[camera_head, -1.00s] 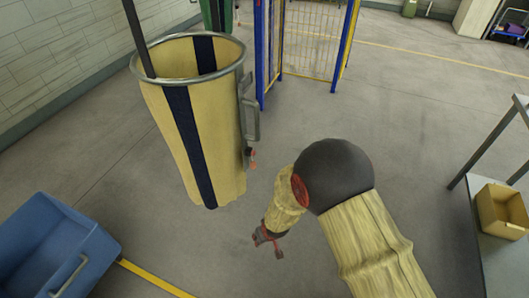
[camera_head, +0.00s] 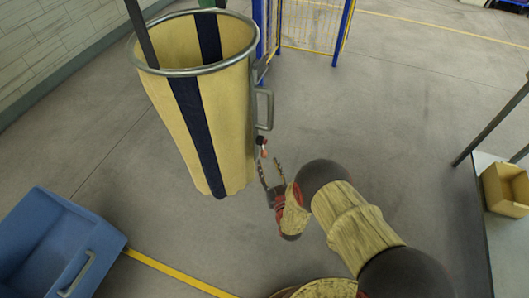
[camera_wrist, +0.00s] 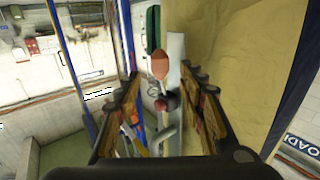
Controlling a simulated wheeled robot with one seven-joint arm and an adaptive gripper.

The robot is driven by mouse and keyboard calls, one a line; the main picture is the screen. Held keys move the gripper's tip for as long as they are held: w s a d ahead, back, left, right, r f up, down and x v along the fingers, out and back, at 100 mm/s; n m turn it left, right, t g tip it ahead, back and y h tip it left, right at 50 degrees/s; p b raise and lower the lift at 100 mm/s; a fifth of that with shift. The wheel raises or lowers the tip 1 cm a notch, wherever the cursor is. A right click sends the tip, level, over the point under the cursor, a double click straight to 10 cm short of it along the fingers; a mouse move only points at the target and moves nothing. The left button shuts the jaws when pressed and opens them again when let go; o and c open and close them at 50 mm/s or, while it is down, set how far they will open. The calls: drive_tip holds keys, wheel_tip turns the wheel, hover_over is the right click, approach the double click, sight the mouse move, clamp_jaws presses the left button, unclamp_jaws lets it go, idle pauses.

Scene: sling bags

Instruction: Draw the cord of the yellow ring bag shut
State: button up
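The yellow bag (camera_head: 165,100) with a dark blue stripe hangs from a round metal ring (camera_head: 200,70) and its mouth is wide open. It also fills the right side of the wrist view (camera_wrist: 230,60). A small red-tipped cord pull (camera_head: 263,148) hangs at its right side, below a grey metal handle (camera_head: 268,108). In the wrist view a reddish knob (camera_wrist: 160,65) and a darker red ball below it show between my fingers. My gripper (camera_head: 271,162) is open and points up at the pull, close beneath it. I cannot tell whether it touches.
A blue bin (camera_head: 55,245) stands at lower left. A grey table (camera_head: 490,200) with a yellow box (camera_head: 507,190) is at right. A blue-framed yellow mesh fence (camera_head: 312,25) stands behind the bag. A dark post rises at the bag's left. The floor right of the bag is clear.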

sight(265, 156)
drive_tip(key=b+x, duration=0.1)
drive_tip(key=x, duration=0.6)
drive_tip(key=shift+c, duration=0.7)
clamp_jaws()
drive_tip(key=shift+f, duration=0.1)
